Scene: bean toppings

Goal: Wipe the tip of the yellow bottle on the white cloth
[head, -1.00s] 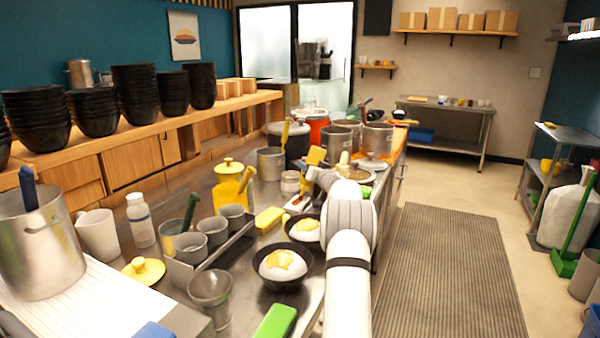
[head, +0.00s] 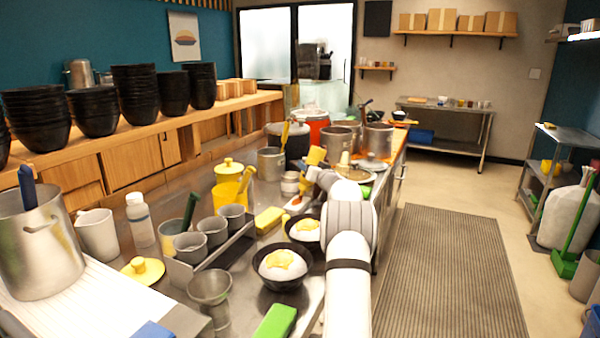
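My white arm reaches forward over the right edge of the steel counter, and its far end, with my gripper (head: 308,186), is small and partly hidden among the items there. I cannot make out the fingers or whether they hold anything. A yellow item (head: 316,156), perhaps the yellow bottle, shows just behind the gripper; I cannot tell whether they touch. I cannot pick out the white cloth for certain; a small pale patch (head: 296,201) lies below the gripper.
Two black bowls with white and yellow food, a near one (head: 281,284) and a far one (head: 290,239), stand left of my arm. Pots (head: 378,138) crowd the back.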

